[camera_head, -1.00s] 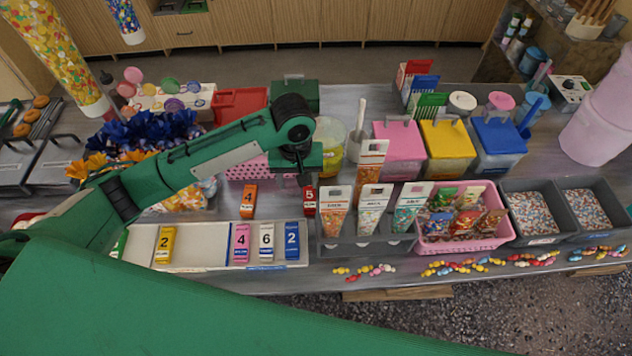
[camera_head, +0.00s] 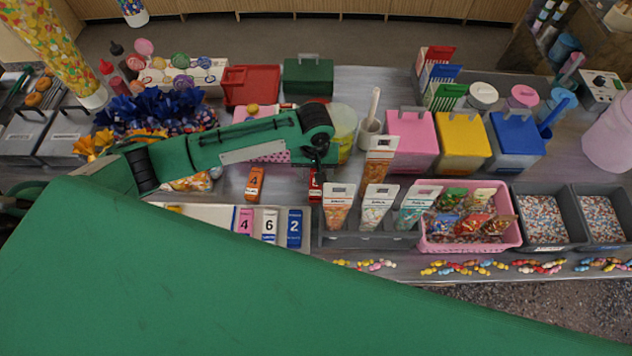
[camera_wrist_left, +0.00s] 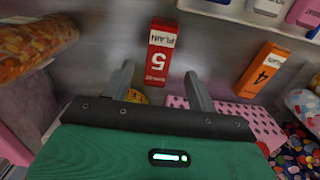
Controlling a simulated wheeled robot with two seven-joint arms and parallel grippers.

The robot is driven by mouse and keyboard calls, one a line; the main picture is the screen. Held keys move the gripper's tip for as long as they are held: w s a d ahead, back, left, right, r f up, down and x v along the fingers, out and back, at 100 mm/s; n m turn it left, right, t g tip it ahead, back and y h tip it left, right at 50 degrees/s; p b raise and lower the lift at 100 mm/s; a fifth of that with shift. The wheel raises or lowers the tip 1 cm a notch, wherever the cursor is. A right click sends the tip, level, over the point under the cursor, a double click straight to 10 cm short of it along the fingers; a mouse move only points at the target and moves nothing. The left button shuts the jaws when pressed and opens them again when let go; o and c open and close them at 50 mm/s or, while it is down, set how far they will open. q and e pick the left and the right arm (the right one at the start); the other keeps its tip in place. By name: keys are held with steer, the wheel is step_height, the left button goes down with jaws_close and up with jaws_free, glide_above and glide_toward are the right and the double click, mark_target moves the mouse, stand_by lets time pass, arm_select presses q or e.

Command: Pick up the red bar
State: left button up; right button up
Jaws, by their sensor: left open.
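The red bar (camera_head: 315,190) lies on the metal counter, to the right of an orange bar marked 4 (camera_head: 255,184). In the left wrist view the red bar (camera_wrist_left: 160,53) shows the number 5 and the word PLAIN. My left gripper (camera_head: 318,166) is above the counter at the far end of the bar and partly hides it in the head view. In the left wrist view my left gripper (camera_wrist_left: 159,70) is open, with the bar's near end just beyond and between the finger tips; nothing is held. My right gripper is not in view.
A white tray (camera_head: 215,214) with numbered bars stands in front. A grey rack (camera_head: 365,241) of packets stands close to the right, and a pink basket (camera_head: 470,243) beyond it. A pink dotted item (camera_wrist_left: 245,118) lies near the fingers.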

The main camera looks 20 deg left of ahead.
arm_select(q)
steer(key=shift+s+d+f+p, duration=0.15)
steer(key=shift+f+p, duration=0.5)
steer(key=shift+f, duration=1.5)
steer(key=shift+c, duration=0.2)
steer(key=c, duration=1.1)
steer(key=shift+o, duration=0.2)
steer(key=shift+r, duration=0.15)
